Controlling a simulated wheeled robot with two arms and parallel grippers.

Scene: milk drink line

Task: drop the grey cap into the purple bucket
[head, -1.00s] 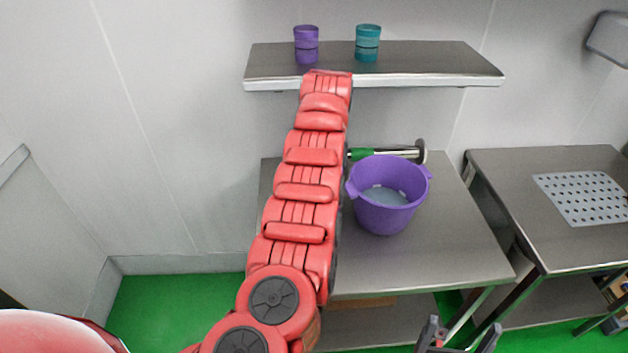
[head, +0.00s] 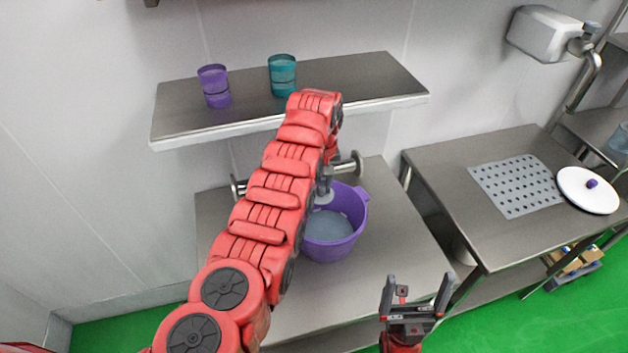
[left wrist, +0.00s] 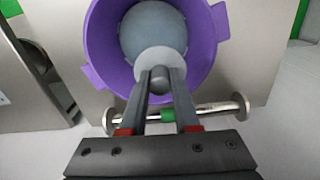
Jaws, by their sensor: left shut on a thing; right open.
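The purple bucket (head: 328,252) stands on the metal table under the shelf, with a blue-grey bottom or content inside. In the left wrist view the bucket (left wrist: 97,45) lies directly beyond my fingers. My left gripper (head: 325,190) is partly hidden by its own arm and hangs over the bucket's far left part. In the left wrist view my left gripper (left wrist: 158,85) is shut on the knob of the round grey cap (left wrist: 160,57), which overlaps the bucket's opening. My right gripper (head: 415,290) is open and empty, in front of the table's right part.
A metal bar with a green middle (left wrist: 168,115) lies beside the bucket. Purple (head: 214,86) and teal (head: 282,75) cups stand on the shelf (head: 375,80) above. The right table holds a perforated mat (head: 515,187) and a white lid (head: 588,192).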

